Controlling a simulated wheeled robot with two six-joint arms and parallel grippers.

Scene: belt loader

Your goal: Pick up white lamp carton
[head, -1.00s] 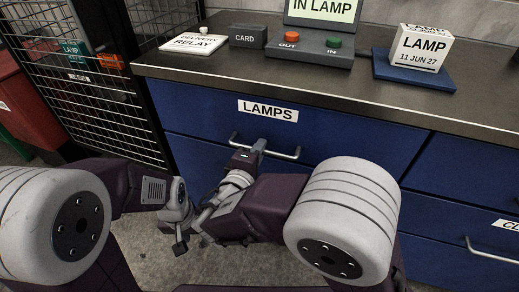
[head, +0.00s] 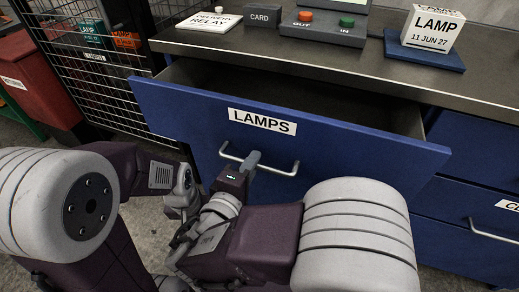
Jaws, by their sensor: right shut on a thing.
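The white lamp carton (head: 433,29), marked LAMP 11 JUN 27, stands on a blue pad (head: 424,52) on the counter at the back right. My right gripper (head: 252,161) is shut on the metal handle (head: 282,169) of the blue LAMPS drawer (head: 330,150). The drawer is pulled partly open; the part of its inside that shows is dark, and I see no carton in it. My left gripper (head: 182,212) is low at the left of my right arm, partly hidden; its jaws are not clear.
On the counter are a DELIVERY RELAY plate (head: 209,22), a CARD block (head: 263,16) and a box with a red OUT and a green IN button (head: 322,29). A wire cage (head: 85,75) and a red bin (head: 38,80) stand at the left. Another blue drawer is at the right.

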